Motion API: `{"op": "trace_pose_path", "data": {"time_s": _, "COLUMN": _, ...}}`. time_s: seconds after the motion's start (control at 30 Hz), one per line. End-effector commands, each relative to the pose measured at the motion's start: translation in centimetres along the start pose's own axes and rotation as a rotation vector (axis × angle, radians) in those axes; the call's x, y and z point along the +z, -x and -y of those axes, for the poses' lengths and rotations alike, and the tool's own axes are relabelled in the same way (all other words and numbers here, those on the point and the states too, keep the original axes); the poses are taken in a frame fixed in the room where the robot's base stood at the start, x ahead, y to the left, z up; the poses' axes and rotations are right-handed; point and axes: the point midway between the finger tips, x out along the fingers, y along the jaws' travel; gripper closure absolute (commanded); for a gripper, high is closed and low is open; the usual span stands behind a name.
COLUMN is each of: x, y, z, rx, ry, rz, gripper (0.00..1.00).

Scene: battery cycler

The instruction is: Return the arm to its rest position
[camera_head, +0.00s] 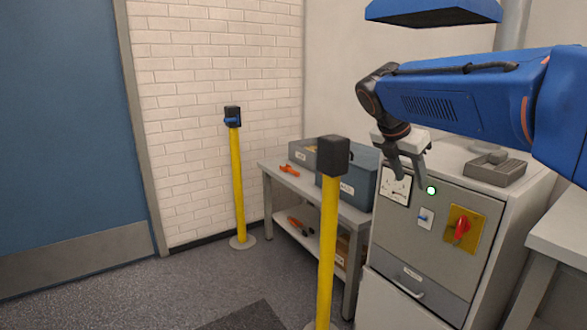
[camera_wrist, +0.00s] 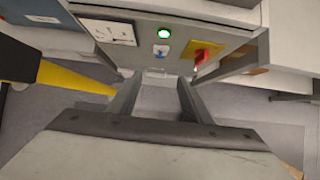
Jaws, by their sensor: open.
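My blue arm reaches in from the right in the head view. My gripper (camera_head: 410,170) hangs in front of the upper part of the grey battery cycler cabinet (camera_head: 395,237). In the wrist view my gripper (camera_wrist: 157,85) shows two dark fingers apart with nothing between them. The cabinet's front carries a white dial gauge (camera_head: 394,187), a lit green lamp (camera_head: 431,190), a small blue switch (camera_head: 425,217) and a red rotary handle on a yellow plate (camera_head: 474,228). In the wrist view the green lamp (camera_wrist: 164,32) and red handle (camera_wrist: 202,57) lie beyond the fingertips.
A yellow post (camera_head: 328,250) with a black top stands left of the cabinet. Another yellow post (camera_head: 238,185) stands by the brick wall. A grey bench (camera_head: 352,213) holds bins and tools. A blue hood (camera_head: 433,12) hangs above. Open floor lies at the left.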

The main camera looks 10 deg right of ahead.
Motion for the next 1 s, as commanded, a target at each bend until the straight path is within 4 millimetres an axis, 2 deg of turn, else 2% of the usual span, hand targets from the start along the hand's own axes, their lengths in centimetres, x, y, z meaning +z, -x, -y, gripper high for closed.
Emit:
{"op": "trace_pose_path", "data": {"time_s": 0.17, "x": -2.3, "y": -0.2, "z": 1.7, "rx": 0.029, "ry": -0.153, "rz": -0.037, "gripper": 0.55}}
{"op": "trace_pose_path", "data": {"time_s": 0.57, "x": -13.7, "y": -2.1, "z": 8.6, "rx": 0.073, "ry": -0.935, "rz": -0.276, "gripper": 0.55}}
{"op": "trace_pose_path", "data": {"time_s": 0.8, "x": -20.8, "y": -3.8, "z": 12.6, "rx": 0.011, "ry": -1.422, "rz": -0.443, "gripper": 0.55}}
{"op": "trace_pose_path", "data": {"time_s": 1.0, "x": -25.8, "y": -5.3, "z": 15.1, "rx": -0.083, "ry": -1.78, "rz": -0.566, "gripper": 0.55}}
